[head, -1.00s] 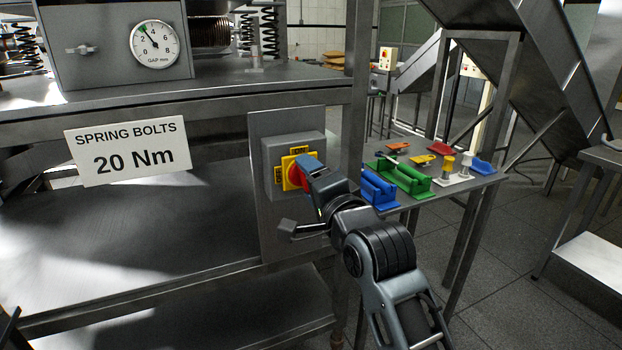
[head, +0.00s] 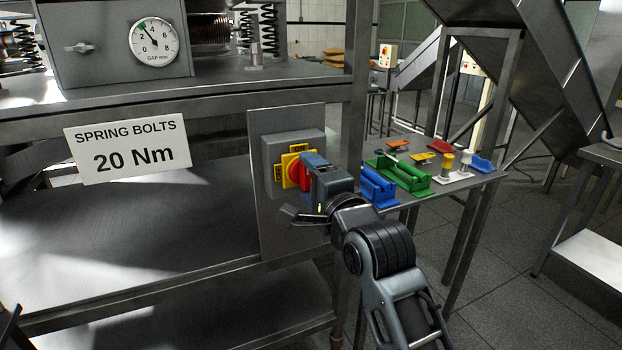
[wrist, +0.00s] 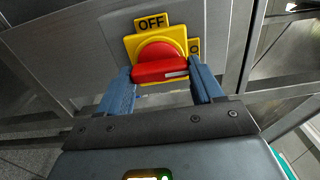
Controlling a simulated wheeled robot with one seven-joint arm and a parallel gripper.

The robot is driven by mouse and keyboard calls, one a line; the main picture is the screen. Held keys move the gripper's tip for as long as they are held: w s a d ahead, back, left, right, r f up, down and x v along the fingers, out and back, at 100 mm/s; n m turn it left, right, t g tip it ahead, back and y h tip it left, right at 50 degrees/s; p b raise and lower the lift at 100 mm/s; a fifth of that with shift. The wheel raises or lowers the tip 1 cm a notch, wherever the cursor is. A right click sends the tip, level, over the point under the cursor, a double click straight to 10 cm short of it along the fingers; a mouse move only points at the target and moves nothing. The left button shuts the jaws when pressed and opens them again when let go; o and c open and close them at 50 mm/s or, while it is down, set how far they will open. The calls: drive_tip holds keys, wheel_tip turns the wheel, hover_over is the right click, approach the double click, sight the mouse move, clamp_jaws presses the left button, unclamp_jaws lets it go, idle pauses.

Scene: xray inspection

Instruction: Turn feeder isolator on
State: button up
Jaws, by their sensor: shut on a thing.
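The feeder isolator is a grey box (head: 285,147) on an upright panel, with a yellow plate (head: 286,180) and a red rotary handle (head: 294,172). In the head view, ON is above the handle and OFF is at its left. The wrist view is turned: OFF (wrist: 150,23) is at the top and a partly hidden label starting with O is at the right. There, the red handle (wrist: 160,72) lies crosswise, its white mark toward that right label. My gripper (wrist: 163,82) is shut on the handle, with a blue finger at each end.
A side table right of the panel holds a blue block (head: 378,188), a green tray (head: 408,178) and several small coloured parts. A steel bench (head: 120,225) with a spring bolts sign (head: 127,148) stands at the left. A table leg stands close beside the panel.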

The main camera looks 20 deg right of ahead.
drive_tip(key=o, duration=1.1)
drive_tip(key=shift+c, duration=0.2)
drive_tip(key=s+b, duration=0.1)
drive_tip(key=s, duration=0.7)
drive_tip(key=shift+w, duration=0.1)
drive_tip(key=s+d+f+n+g, duration=0.1)
drive_tip(key=s+f+n, duration=0.5)
drive_tip(key=s, duration=0.4)
drive_tip(key=s+f+n+g, duration=0.1)
drive_tip(key=s+f+n, duration=0.2)
drive_tip(key=s+f, duration=0.65)
drive_tip(key=s+a+r+n+g, duration=0.1)
drive_tip(key=s+n, duration=0.8)
drive_tip(key=s, duration=1.3)
drive_tip(key=shift+s+a, duration=0.2)
